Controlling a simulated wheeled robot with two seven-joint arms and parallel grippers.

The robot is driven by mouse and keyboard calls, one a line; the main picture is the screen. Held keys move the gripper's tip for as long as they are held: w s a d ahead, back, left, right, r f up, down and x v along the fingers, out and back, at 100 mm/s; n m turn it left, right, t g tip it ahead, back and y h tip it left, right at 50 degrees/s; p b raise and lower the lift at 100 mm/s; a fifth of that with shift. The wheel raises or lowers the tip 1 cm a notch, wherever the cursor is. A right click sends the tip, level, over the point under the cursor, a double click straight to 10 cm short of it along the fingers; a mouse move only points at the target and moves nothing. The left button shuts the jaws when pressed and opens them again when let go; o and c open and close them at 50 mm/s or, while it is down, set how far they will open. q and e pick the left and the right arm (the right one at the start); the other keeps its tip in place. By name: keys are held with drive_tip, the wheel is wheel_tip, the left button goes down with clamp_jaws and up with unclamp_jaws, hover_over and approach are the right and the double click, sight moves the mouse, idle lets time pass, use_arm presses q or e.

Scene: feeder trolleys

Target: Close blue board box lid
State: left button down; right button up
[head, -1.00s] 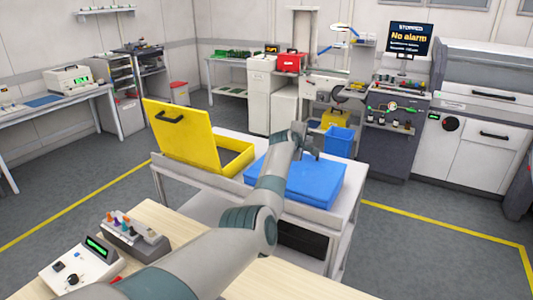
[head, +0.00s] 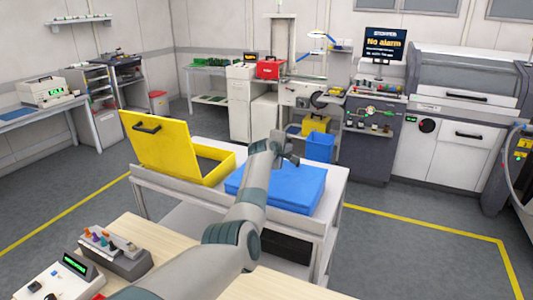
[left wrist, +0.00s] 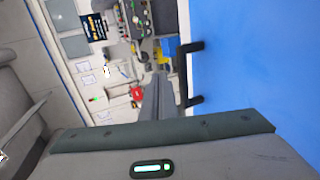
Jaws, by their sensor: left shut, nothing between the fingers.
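The blue board box (head: 295,192) sits on the right half of the white trolley, its lid lying flat and looking down on the box. My left gripper (head: 289,158) is at the far edge of the lid, shut and empty. In the left wrist view the blue lid (left wrist: 255,70) fills the right side, with its black handle (left wrist: 188,72) at the lid's edge. The shut fingers (left wrist: 158,100) are beside the handle; I cannot tell whether they touch the lid. My forearm hides the box's left part. My right gripper is not in view.
A yellow box (head: 218,172) with its lid (head: 160,140) standing open is beside the blue box on the trolley (head: 325,215). A wooden table (head: 165,232) with small devices is in front. A blue bin (head: 320,147) and machines stand behind.

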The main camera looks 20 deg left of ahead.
use_arm(q)
drive_tip(key=shift+v, duration=1.25)
drive_tip(key=b+v, duration=0.3)
drive_tip(key=v, duration=1.1)
drive_tip(key=shift+s, duration=0.1)
drive_tip(key=shift+s, duration=0.1)
